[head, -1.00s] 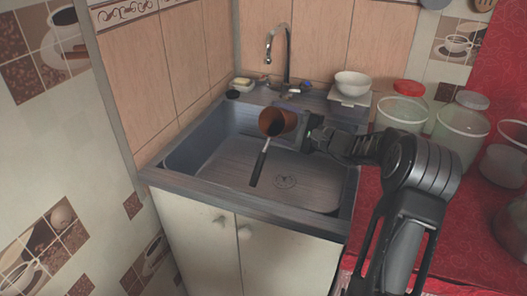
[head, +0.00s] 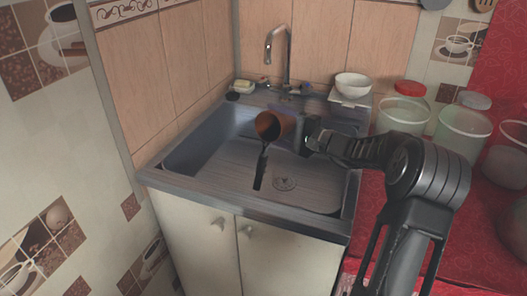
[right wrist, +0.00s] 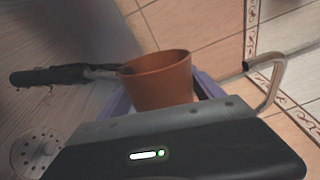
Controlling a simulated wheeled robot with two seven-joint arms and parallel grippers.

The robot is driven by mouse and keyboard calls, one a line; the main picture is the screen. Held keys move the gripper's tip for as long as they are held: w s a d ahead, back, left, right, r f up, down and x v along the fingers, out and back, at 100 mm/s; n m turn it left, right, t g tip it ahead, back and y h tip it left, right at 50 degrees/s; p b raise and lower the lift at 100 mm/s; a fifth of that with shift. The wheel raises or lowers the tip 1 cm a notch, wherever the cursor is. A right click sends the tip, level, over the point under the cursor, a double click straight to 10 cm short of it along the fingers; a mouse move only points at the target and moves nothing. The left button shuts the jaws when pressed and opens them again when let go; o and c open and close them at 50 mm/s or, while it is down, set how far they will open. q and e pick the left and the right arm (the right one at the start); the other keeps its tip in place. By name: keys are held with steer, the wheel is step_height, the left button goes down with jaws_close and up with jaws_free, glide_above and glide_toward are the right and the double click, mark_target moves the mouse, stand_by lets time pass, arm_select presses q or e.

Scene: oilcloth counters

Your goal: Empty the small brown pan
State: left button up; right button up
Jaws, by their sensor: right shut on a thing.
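The small brown pan (head: 284,124) is held above the sink basin, tipped onto its side with its dark mouth facing left. Its black handle (head: 260,170) points down toward the basin floor. My right gripper (head: 304,130) is shut on the pan from the right. In the right wrist view the brown pan (right wrist: 160,82) is just past the gripper body (right wrist: 170,150), with the handle reaching left. I cannot tell whether anything is in the pan. My left gripper is not in view.
The sink (head: 215,160) has a drain (head: 284,184) below and right of the pan. A tap (head: 288,55) rises behind. A white bowl (head: 352,85) stands at the back right corner. Several clear containers (head: 402,115) stand on the red counter (head: 482,225) at right.

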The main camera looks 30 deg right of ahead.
steer(key=shift+a+r, duration=0.1)
steer(key=shift+a, duration=0.05)
steer(key=shift+n+b, duration=0.3)
steer(key=shift+b, duration=0.15)
